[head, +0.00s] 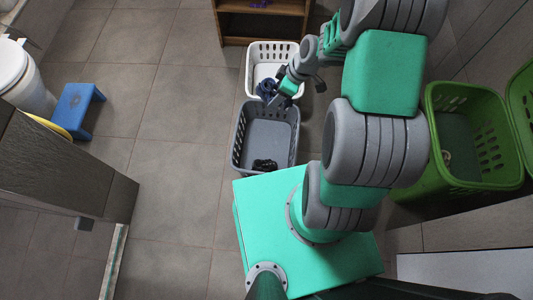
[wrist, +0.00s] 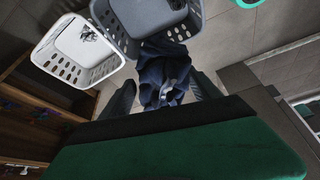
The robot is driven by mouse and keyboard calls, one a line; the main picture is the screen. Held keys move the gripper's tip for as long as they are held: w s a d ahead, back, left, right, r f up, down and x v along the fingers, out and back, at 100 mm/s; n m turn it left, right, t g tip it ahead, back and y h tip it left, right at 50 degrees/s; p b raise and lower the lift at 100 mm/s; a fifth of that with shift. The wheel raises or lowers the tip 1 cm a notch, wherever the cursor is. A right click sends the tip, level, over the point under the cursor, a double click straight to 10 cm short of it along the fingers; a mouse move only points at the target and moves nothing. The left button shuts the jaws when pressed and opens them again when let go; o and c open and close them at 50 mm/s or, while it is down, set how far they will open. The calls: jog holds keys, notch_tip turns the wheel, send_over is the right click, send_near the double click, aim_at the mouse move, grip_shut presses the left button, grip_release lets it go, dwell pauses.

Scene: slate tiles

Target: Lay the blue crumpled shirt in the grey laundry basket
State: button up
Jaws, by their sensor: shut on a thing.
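The blue crumpled shirt (head: 265,87) is a small dark navy bundle held in my gripper (head: 275,93). In the wrist view the shirt (wrist: 163,70) hangs between the two dark fingers of my gripper (wrist: 165,88), which are shut on it. The grey laundry basket (head: 237,140) stands on the floor, with a dark item (head: 264,165) at its near end. In the head view the shirt appears over the gap between the grey basket's far rim and the white basket. In the wrist view the grey basket (wrist: 125,37) lies beyond the shirt. The shirt's height above the rims is unclear.
A white basket (head: 252,60) stands directly behind the grey one, with a wooden shelf (head: 232,32) behind that. A green basket (head: 435,170) with its lid open is at the right. A blue stool (head: 76,105) is at the left. The tiled floor left of the baskets is clear.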

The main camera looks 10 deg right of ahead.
jog(key=s+a+f+n+g+b, duration=0.15)
jog(key=f+b, duration=0.25)
jog(key=f, duration=0.7)
jog(key=s+f+n+b, duration=0.25)
jog(key=f+b, duration=0.25)
jog(key=f, duration=0.5)
jog(key=s+f+n+g+b, duration=0.15)
jog(key=f+b, duration=0.25)
jog(key=f, duration=0.7)
jog(key=n+b, duration=0.1)
jog(key=b, duration=0.7)
send_over(268, 138)
jog(key=shift+t+y, duration=0.3)
notch_tip(268, 138, down, 9)
jog(key=shift+s+d+f, duration=0.15)
jog(key=shift+f, duration=0.05)
jog(key=f+b, duration=0.2)
jog(key=f, duration=0.1)
jog(key=shift+w+f, duration=0.2)
jog(key=shift+f, duration=0.1)
jog(key=shift+r, duration=0.2)
jog(key=shift+f, duration=0.6)
jog(key=o, duration=1.6)
jog(key=shift+c, duration=0.2)
jog(key=shift+r, duration=0.1)
